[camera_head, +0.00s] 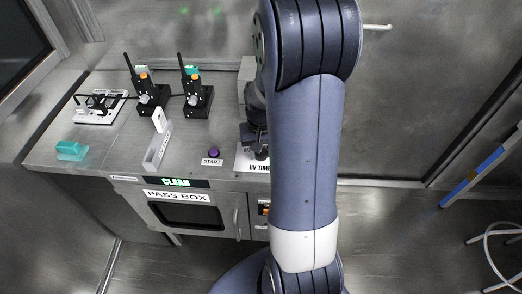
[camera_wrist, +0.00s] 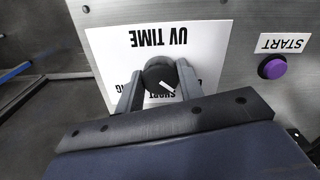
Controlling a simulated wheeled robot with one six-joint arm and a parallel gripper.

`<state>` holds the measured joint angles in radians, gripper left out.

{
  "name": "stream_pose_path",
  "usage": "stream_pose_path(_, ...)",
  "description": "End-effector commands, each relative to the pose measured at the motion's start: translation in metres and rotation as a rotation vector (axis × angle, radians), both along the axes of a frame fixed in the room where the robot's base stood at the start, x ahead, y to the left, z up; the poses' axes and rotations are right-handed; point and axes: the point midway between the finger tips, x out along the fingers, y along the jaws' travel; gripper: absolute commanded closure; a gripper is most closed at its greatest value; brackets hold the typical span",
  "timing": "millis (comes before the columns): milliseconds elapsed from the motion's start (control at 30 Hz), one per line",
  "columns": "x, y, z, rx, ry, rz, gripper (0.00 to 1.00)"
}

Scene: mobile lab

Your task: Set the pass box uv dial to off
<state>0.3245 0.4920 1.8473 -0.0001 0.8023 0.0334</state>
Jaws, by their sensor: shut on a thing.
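The UV dial is a round black knob (camera_wrist: 161,77) with a white pointer mark, set on a white "UV TIME" plate (camera_wrist: 120,45) that appears upside down in the wrist view. Its pointer slants toward the lower right of that view. My gripper (camera_wrist: 160,82) has a finger on each side of the knob and is shut on it. Part of the plate's lettering is hidden behind my fingers. In the head view the plate (camera_head: 243,161) shows beside my arm, and my gripper (camera_head: 255,148) is over it; the knob is hidden there.
A purple START button (camera_wrist: 272,67) sits beside the plate. The pass box door (camera_head: 187,215) is below the counter with a "CLEAN" display (camera_head: 176,182). Two black devices (camera_head: 150,95) (camera_head: 198,98), a white rack (camera_head: 157,150) and a teal block (camera_head: 72,150) stand on the counter.

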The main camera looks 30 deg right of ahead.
Motion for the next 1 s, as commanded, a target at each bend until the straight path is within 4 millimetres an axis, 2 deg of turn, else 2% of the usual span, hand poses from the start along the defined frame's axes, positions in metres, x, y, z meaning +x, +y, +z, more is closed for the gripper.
stream_pose_path(400,0.0001,-0.0004,0.0002,0.0,0.0,0.204,0.87)
stream_pose_path(967,0.0002,-0.0004,0.0004,0.0,-0.001,0.239,0.87)
stream_pose_path(1000,0.0002,-0.0004,0.0004,0.0,-0.001,0.239,0.64)
